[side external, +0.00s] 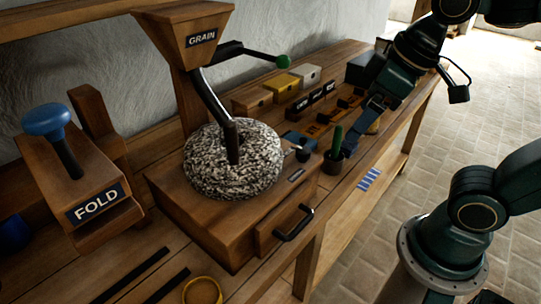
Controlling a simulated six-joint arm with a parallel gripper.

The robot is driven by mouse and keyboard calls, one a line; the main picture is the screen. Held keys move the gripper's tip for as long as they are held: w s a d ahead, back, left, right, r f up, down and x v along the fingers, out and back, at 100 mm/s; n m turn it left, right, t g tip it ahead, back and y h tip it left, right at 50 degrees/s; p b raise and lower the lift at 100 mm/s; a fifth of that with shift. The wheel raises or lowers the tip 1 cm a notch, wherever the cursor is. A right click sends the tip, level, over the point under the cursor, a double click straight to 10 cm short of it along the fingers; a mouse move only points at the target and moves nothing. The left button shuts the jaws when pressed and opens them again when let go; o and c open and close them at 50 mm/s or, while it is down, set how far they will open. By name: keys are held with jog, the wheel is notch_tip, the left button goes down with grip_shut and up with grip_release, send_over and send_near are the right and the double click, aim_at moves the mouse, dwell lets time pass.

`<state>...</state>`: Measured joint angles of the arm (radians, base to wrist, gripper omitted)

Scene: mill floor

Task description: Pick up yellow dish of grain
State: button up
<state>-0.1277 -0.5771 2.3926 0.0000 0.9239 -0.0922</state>
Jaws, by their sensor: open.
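A round yellow thing (374,127), perhaps the dish, shows at the right part of the bench, partly covered by my gripper. I cannot tell whether it holds grain. My gripper (366,116) is open and points down at the bench, close to this yellow thing. I cannot tell whether they touch. A second round yellow dish (202,291) stands at the near edge of the picture, cut off at the bottom. Its contents are not clear.
A stone mill (232,160) with a wooden GRAIN hopper (196,40) stands mid-bench, its green-knobbed lever reaching right. Small wooden, yellow and white boxes (281,87) line the back. A FOLD press (95,205) stands left.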

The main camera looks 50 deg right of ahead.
jog(key=w+a+n+g, duration=0.2)
jog(key=w+a+n, duration=0.35)
jog(key=a, duration=0.25)
jog(key=n+g, duration=0.3)
jog(key=n, duration=0.7)
send_over(204, 301)
notch_tip(204, 301, down, 13)
jog(key=shift+d+h, duration=0.1)
jog(key=shift+h, duration=0.2)
jog(key=shift+f, duration=0.15)
jog(key=shift+f, duration=4.15)
jog(key=shift+f, duration=2.6)
